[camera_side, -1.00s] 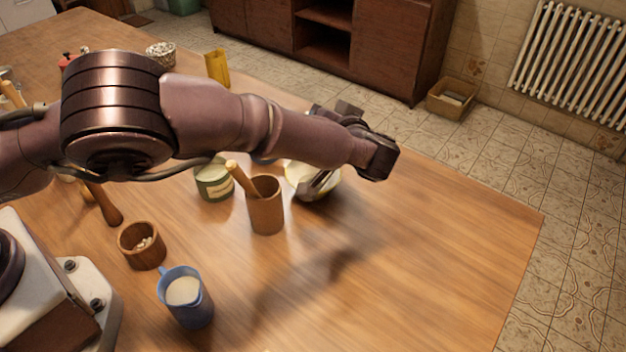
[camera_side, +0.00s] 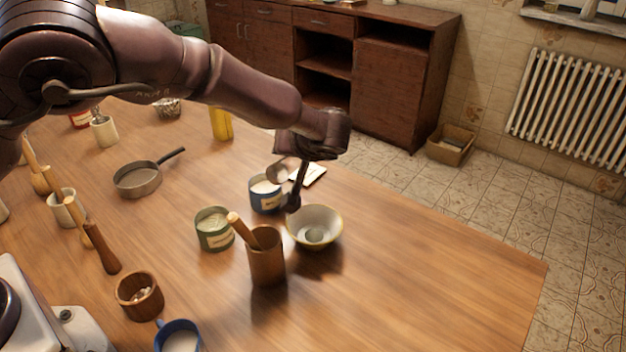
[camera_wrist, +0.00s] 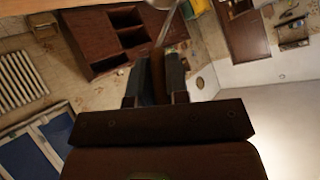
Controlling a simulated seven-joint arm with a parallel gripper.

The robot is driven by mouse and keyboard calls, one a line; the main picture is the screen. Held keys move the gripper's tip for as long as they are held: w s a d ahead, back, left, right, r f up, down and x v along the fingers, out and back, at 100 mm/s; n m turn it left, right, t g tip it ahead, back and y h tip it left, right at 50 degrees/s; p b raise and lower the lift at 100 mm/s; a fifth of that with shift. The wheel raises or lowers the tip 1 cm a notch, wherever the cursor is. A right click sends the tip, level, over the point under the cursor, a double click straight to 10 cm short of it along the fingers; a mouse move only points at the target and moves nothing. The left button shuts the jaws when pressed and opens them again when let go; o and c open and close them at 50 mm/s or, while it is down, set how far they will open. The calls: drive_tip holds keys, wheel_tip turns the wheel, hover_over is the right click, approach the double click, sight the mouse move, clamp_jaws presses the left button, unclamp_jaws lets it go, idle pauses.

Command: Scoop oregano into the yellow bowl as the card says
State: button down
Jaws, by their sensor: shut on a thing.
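The yellow-rimmed bowl (camera_side: 333,226) stands upright on the table with a small greyish-green patch at its bottom. My gripper (camera_side: 294,200) is above and just behind the bowl in the side view. In the wrist view my gripper (camera_wrist: 157,92) is shut on a brown handle (camera_wrist: 157,66), with a metal spoon (camera_wrist: 172,26) beyond it. The spoon's contents cannot be made out. A green labelled jar (camera_side: 214,240) and a blue labelled jar (camera_side: 268,204) hold pale contents; their labels are unreadable. A white card (camera_side: 313,175) lies behind my gripper, partly covered.
A wooden cup (camera_side: 267,268) with a leaning wooden handle stands close in front of the bowl. A small wooden pot (camera_side: 140,300), a blue jug (camera_side: 180,330) and a pan (camera_side: 137,180) are to the left. The table's right side (camera_side: 430,270) is clear.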

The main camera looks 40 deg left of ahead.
drive_tip(key=a, duration=0.1)
drive_tip(key=a+r+h, duration=0.1)
drive_tip(key=s+a, duration=0.1)
drive_tip(key=shift+r+n+h, duration=0.15)
drive_tip(key=shift+n+h, duration=0.15)
drive_tip(key=h, duration=0.3)
drive_tip(key=t+h, duration=0.1)
drive_tip(key=shift+s+f+n+h, duration=0.3)
drive_tip(key=shift+s+f+h, duration=0.05)
drive_tip(key=shift+s+h, duration=0.05)
drive_tip(key=shift+s+a+r+n+t+h, duration=0.1)
drive_tip(key=shift+a+r+n+t+h, duration=0.1)
drive_tip(key=shift+a+h, duration=0.35)
drive_tip(key=shift+s+a+r+n+t+h, duration=0.1)
drive_tip(key=shift+a+r+n+h, duration=0.2)
drive_tip(key=shift+h, duration=0.45)
drive_tip(key=shift+f, duration=0.15)
drive_tip(key=shift+w, duration=0.1)
